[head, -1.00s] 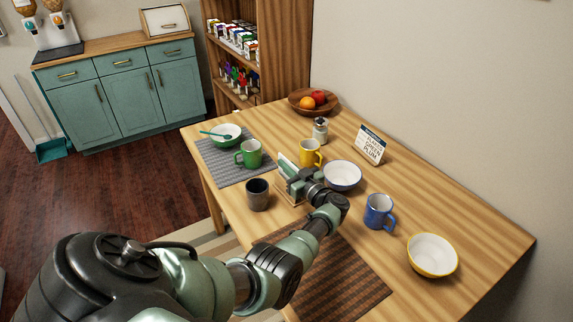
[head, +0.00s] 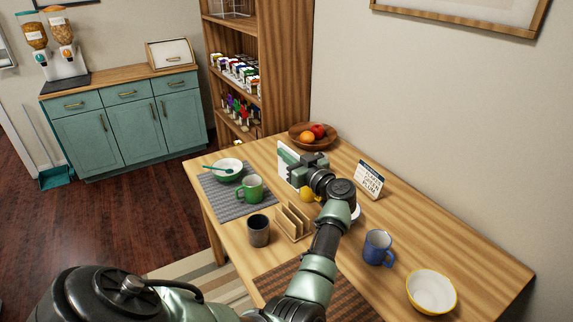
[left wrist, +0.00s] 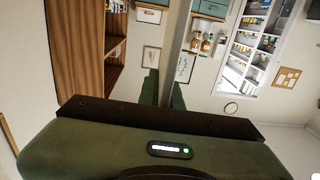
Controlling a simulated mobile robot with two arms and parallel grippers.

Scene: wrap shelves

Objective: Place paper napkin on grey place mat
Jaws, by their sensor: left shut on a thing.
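My left gripper (head: 290,158) is shut on a white paper napkin (head: 286,178) and holds it upright above the table. In the left wrist view the napkin is a thin pale strip (left wrist: 178,50) seen edge-on between the fingers (left wrist: 164,90). The grey place mat (head: 220,202) lies at the table's left end, to the left of the napkin in the head view. A green bowl with a spoon (head: 228,170) and a green mug (head: 250,188) stand on it. My right gripper is out of view.
A wooden napkin holder (head: 293,222) and a dark cup (head: 258,230) stand near the mat. My arm partly hides a yellow mug (head: 307,195). A fruit bowl (head: 308,143), sign (head: 369,180), blue mug (head: 377,248) and yellow-rimmed bowl (head: 431,291) stand farther right or back.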

